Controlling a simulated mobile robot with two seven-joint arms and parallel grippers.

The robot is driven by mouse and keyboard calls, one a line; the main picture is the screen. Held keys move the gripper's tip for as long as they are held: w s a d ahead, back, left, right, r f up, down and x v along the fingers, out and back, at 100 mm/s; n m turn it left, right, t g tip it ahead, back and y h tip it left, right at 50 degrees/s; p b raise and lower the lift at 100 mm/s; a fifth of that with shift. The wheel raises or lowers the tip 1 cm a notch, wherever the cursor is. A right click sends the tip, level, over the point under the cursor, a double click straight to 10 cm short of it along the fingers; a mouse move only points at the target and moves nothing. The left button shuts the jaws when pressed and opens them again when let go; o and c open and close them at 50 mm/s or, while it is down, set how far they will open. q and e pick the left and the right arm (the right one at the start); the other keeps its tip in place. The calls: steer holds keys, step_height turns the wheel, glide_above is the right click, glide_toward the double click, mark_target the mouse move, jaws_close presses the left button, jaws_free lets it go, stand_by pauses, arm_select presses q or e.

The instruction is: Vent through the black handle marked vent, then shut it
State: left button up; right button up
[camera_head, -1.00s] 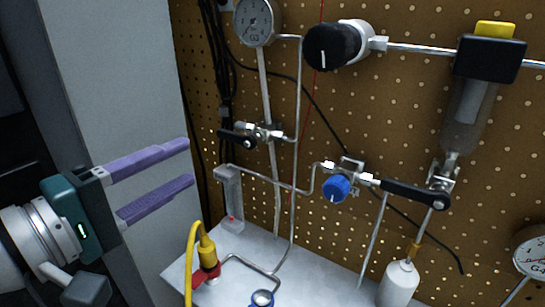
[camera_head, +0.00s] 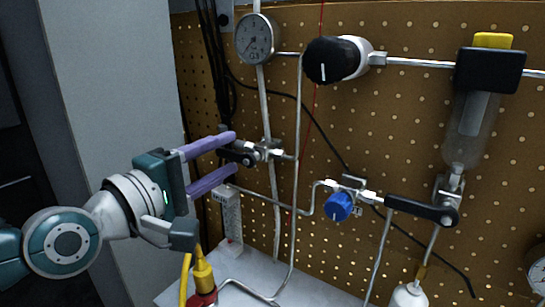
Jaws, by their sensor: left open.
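My left gripper (camera_head: 234,153) is open, its two purple fingers pointing right toward the pegboard. A small black handle (camera_head: 243,157) on a silver valve (camera_head: 264,151) shows between the fingertips, one finger above and one below it in the picture. I cannot tell whether they touch it. A longer black handle (camera_head: 421,210) sits on the valve below the clear bowl at the right, lying nearly level and tilted slightly down to the right. I cannot read a vent marking on either handle. My right gripper is not in view.
A round gauge (camera_head: 256,39) and a black knob (camera_head: 331,60) are above. A blue knob (camera_head: 339,206) is right of the gripper. Thin metal tubes run close by. A yellow connector (camera_head: 203,274) stands below on the white base (camera_head: 262,266).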

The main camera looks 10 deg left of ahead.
arm_select(q)
jaws_close()
stand_by(0.3)
stand_by(0.3)
